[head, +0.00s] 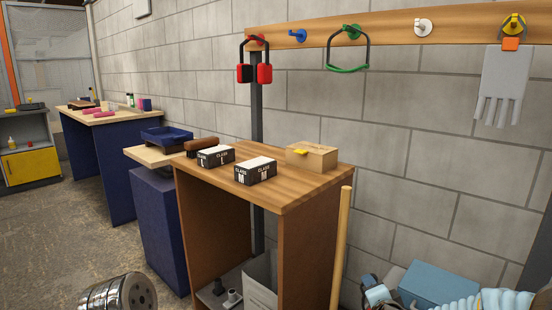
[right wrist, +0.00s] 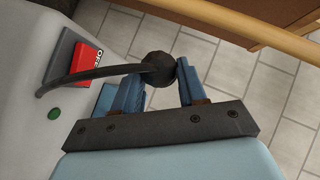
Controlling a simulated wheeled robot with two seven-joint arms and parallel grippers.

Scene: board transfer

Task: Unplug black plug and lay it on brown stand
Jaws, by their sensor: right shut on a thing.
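The black plug (right wrist: 158,68) is a dark rounded body with a black cable curving left in the right wrist view. My right gripper (right wrist: 160,74) is shut on it, with one blue finger at either side. I cannot tell whether the plug is still seated in a socket. In the head view the light blue body of my right gripper (head: 428,284) is low at the right, to the right of the brown stand (head: 296,193) and below its top. The plug is not clear there. My left gripper is not in view.
The brown top carries two CLASS boxes (head: 256,174) and a cardboard box (head: 312,157); its front right edge is bare. A wooden pole (head: 340,245) stands at the right side. In the right wrist view, a pale housing has a red OFF switch (right wrist: 85,57).

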